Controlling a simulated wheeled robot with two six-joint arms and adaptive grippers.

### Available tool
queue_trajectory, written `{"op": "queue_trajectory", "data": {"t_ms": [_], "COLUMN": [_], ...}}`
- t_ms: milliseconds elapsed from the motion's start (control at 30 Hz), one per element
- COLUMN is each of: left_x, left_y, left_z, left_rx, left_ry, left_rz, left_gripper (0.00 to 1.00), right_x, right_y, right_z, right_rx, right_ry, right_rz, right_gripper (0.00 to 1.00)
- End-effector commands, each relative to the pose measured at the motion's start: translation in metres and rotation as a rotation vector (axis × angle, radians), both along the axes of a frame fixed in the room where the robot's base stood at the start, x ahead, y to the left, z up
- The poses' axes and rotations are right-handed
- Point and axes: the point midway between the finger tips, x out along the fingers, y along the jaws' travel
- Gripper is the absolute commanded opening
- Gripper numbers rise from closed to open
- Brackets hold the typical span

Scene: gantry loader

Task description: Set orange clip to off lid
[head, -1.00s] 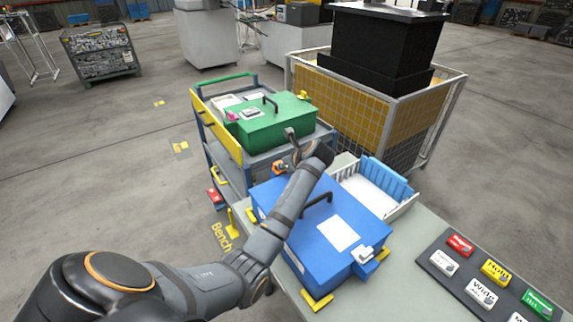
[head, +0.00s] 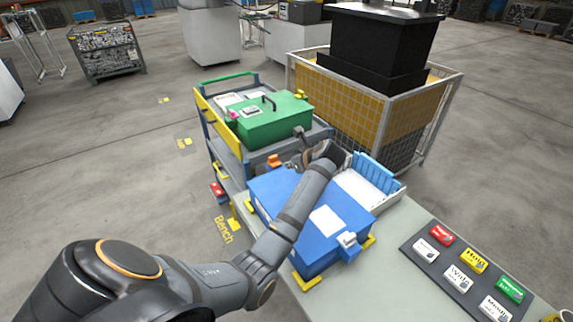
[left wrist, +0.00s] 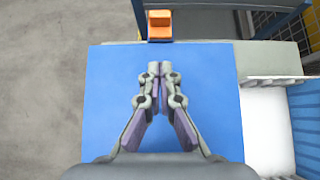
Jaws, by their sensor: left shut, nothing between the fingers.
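The orange clip (head: 274,160) sits at the far edge of the blue box, beside its blue lid (head: 277,187). In the left wrist view the orange clip (left wrist: 159,24) is at the top, just beyond the edge of the blue lid (left wrist: 110,100). My left gripper (left wrist: 160,68) is shut and empty, its tips together over the lid and apart from the clip. In the head view my left gripper (head: 294,163) is small and partly hidden by my arm, to the right of the clip. My right gripper is not in view.
A green box (head: 268,122) stands on a cart behind the blue box. A white bin (head: 398,190) with a blue part is to the right. A dark panel of labelled blocks (head: 440,274) lies on the bench (head: 375,290). A mesh cage (head: 440,110) stands behind.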

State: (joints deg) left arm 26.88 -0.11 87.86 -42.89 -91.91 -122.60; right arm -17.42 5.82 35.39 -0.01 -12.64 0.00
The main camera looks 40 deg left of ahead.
Motion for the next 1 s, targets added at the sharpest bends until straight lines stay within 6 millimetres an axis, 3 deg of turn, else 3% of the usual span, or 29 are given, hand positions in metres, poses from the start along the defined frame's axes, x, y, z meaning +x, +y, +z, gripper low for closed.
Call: {"op": "queue_trajectory", "data": {"t_ms": [100, 333, 667, 1000], "left_x": [-0.006, -0.013, -0.015, -0.014], "left_y": [-0.017, -0.034, -0.034, -0.035], "left_z": [0.014, 0.032, 0.034, 0.034], "left_rx": [-0.002, 0.0, 0.002, 0.001], "left_ry": [-0.002, 0.0, 0.002, 0.001], "left_rz": [-0.001, 0.0, 0.001, 0.0], "left_gripper": [0.0, 0.0, 0.0, 0.0], "right_x": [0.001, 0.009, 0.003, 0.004], "right_y": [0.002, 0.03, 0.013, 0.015], "right_z": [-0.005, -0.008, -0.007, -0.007], "right_rx": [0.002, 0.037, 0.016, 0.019], "right_ry": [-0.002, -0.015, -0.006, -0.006], "right_rz": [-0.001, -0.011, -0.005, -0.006], "right_gripper": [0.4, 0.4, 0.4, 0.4]}}
